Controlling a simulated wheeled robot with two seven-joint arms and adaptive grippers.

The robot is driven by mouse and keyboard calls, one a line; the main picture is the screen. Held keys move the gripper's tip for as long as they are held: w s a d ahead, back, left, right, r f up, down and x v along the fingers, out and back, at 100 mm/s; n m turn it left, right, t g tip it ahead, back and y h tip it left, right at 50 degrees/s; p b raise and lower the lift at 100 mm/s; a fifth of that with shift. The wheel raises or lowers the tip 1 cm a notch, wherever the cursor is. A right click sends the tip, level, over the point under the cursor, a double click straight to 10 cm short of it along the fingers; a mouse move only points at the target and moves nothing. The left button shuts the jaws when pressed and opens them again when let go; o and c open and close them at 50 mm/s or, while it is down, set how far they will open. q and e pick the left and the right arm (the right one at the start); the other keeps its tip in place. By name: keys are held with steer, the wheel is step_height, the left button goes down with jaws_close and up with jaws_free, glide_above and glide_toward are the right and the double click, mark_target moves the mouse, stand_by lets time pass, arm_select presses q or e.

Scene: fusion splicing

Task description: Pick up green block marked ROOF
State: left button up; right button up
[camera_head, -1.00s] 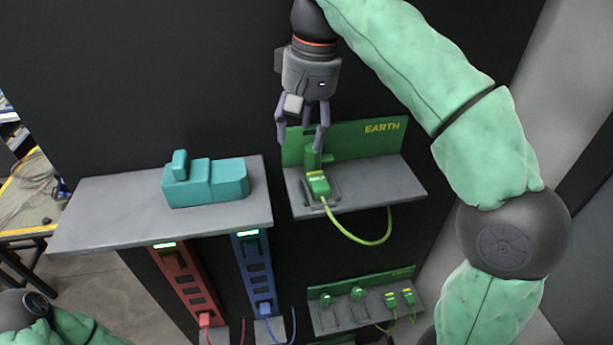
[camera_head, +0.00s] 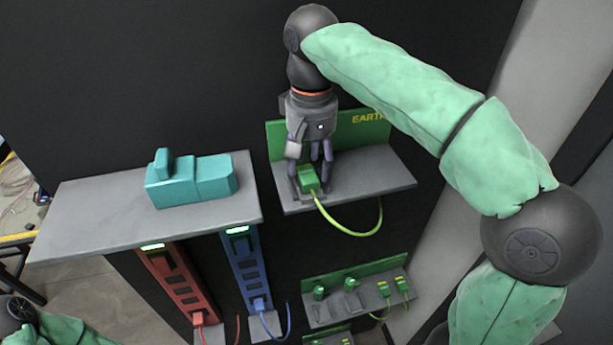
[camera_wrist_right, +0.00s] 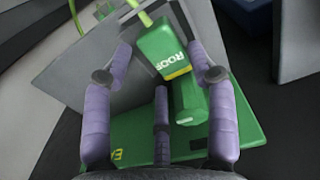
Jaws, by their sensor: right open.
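The green block marked ROOF (camera_wrist_right: 163,49) shows in the right wrist view between the fingertips of my right gripper (camera_wrist_right: 160,72). Its yellow band and white lettering are visible. In the head view the block (camera_head: 308,180) sits on the grey shelf of the EARTH station (camera_head: 397,187), with a yellow-green cable running from it. My right gripper (camera_head: 309,178) points down over the block from behind, its fingers open around or beside it. Whether they touch it cannot be told. My left gripper is not in view; only a bit of my left arm shows at the lower left.
A grey shelf (camera_head: 90,215) to the left carries a teal block-shaped device (camera_head: 192,180). Red (camera_head: 180,285) and blue (camera_head: 248,270) socket strips hang below it. A lower green panel (camera_head: 350,280) holds several small green plugs. The dark wall stands close behind.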

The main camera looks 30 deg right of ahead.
mark_target(316, 179)
steer(key=shift+s+f, duration=0.1)
steer(key=shift+f, duration=0.9)
steer(key=c, duration=0.9)
steer(key=shift+o, duration=0.2)
steer(key=shift+r, duration=0.5)
steer(key=r, duration=0.1)
steer(key=s+r, duration=0.1)
steer(key=r, duration=0.1)
steer(key=s+r, duration=0.1)
steer(key=shift+r+b, duration=0.4)
steer(key=s+r+p, duration=0.3)
steer(key=s+r, duration=0.4)
steer(key=s, duration=0.4)
steer(key=shift+s+r+p, duration=0.15)
steer(key=shift+s+p, duration=0.25)
